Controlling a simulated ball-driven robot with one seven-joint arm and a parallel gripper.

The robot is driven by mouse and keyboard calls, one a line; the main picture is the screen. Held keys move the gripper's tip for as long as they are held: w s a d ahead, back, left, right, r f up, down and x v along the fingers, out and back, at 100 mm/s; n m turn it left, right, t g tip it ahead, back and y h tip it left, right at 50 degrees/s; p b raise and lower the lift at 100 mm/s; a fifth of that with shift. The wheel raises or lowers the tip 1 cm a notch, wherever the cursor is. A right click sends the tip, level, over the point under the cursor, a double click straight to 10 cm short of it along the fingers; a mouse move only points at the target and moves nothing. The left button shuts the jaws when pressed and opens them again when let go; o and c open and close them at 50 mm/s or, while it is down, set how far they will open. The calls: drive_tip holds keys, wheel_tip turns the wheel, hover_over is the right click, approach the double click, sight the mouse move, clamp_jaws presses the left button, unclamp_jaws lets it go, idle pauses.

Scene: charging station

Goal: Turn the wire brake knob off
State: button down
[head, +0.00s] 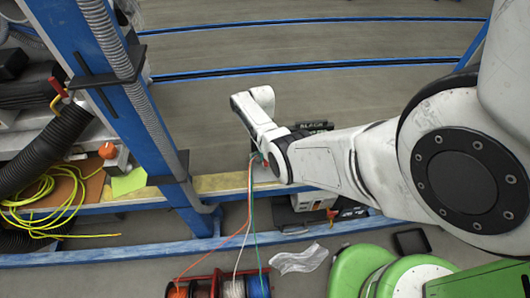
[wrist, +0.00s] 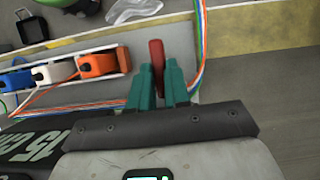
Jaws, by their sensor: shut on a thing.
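A slim red handle (wrist: 156,52), which looks like the wire brake knob, stands between the two teal fingers of my gripper (wrist: 158,78) in the wrist view. The fingers are shut on its lower part, and its upper end sticks out beyond them. Its base is hidden. In the head view, my gripper (head: 259,158) is small and partly hidden by my arm at the blue and yellow beam, so the knob is hard to make out there. Orange, white and green wires (head: 248,215) run down from beside the gripper.
Wire spools (head: 230,287) stand at the bottom of the head view. Orange (wrist: 104,62), white (wrist: 54,69) and blue (wrist: 15,80) blocks sit in a row left of the gripper. A blue post (head: 110,80) with a grey hose stands left. Open floor lies behind the beam.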

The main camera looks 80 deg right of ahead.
drive_tip(key=c, duration=1.1)
unclamp_jaws()
drive_tip(key=shift+r, duration=0.1)
drive_tip(key=v, duration=1)
drive_tip(key=shift+d+r+p, duration=0.15)
drive_tip(key=shift+r+p, duration=0.15)
drive_tip(key=shift+p, duration=0.1)
